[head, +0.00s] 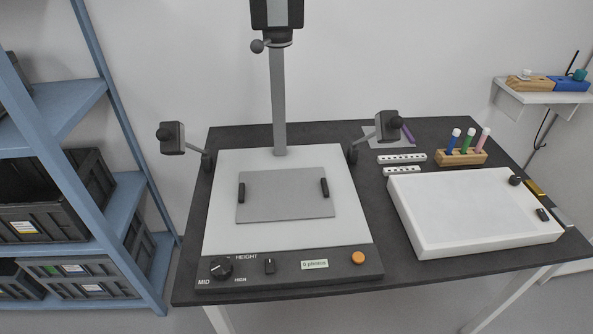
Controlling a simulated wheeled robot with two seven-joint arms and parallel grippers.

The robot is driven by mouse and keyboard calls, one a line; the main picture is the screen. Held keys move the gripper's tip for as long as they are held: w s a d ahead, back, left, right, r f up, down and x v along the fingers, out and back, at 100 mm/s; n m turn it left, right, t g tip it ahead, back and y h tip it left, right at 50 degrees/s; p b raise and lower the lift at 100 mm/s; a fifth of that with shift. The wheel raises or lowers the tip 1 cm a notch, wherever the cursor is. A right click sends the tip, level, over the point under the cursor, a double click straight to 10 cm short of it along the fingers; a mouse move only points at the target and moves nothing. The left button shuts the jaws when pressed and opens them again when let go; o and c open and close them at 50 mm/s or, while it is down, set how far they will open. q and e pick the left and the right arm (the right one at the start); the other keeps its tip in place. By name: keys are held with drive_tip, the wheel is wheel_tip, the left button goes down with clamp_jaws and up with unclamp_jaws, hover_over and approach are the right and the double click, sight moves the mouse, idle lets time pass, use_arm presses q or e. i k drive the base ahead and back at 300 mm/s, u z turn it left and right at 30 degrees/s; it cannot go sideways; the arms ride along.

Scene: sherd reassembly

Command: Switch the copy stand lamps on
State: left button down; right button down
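The copy stand (212,222) stands on the dark table, with a white base and a grey board (285,205) held by two black clips. A left lamp head (172,138) and a right lamp head (388,125) sit on short arms at its sides; I see no glow from them. The black front panel carries a round knob (221,268) marked HEIGHT, MID and HIGH, a small black rocker switch (269,266), a green-white label (314,264) and an orange button (358,258). The switch's position is too small to tell. Neither gripper is in view.
A white light box (470,215) lies to the right on the table (400,280). Behind it are a wooden rack (460,157) with marker pens and white scale bars (402,158). A blue shelf (130,200) with dark crates (40,215) stands at the left. The space before the panel is clear.

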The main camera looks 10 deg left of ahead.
sight(269, 262)
drive_tip(key=u, duration=1.95)
drive_tip(key=k, duration=0.9)
drive_tip(key=z, duration=1.35)
drive_tip(key=i, duration=0.5)
